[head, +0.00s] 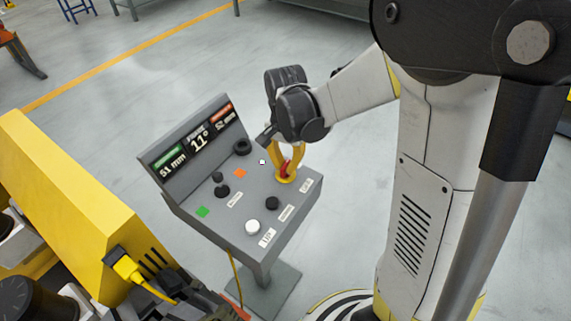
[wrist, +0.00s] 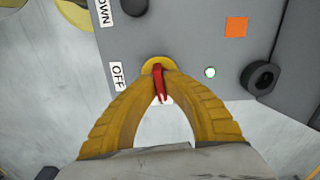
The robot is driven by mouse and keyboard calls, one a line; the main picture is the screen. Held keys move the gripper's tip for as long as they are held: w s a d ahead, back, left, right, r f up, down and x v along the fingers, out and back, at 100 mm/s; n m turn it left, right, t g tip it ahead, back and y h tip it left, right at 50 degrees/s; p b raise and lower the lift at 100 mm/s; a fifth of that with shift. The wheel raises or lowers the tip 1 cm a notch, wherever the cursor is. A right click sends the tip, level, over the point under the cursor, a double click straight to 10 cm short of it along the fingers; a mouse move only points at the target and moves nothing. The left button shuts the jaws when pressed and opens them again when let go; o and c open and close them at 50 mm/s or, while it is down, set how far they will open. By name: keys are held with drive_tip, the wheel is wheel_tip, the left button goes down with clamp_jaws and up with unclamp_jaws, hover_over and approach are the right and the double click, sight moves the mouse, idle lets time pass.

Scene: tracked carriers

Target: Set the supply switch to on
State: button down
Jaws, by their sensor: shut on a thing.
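The supply switch has a red handle (wrist: 159,84) on a round yellow base (wrist: 152,65) set in the grey console. In the head view the red handle (head: 285,165) shows at the console's right side. My gripper (wrist: 161,79) has its two yellow fingers shut on the red handle, one on each side. It also shows in the head view (head: 287,167), reaching down from above. An OFF label (wrist: 116,76) lies left of the base in the wrist view. A small whitish lamp (wrist: 210,72) with a green edge lies to its right.
The console (head: 190,190) carries black knobs, a white button (head: 252,227), green and orange squares and a raised display (head: 198,140). A yellow machine (head: 70,210) stands close on the left. The floor behind the console is clear.

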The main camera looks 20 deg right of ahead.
sight(285, 164)
drive_tip(key=shift+m, duration=0.6)
drive_tip(key=c, duration=1.5)
unclamp_jaws()
wheel_tip(285, 164, up, 12)
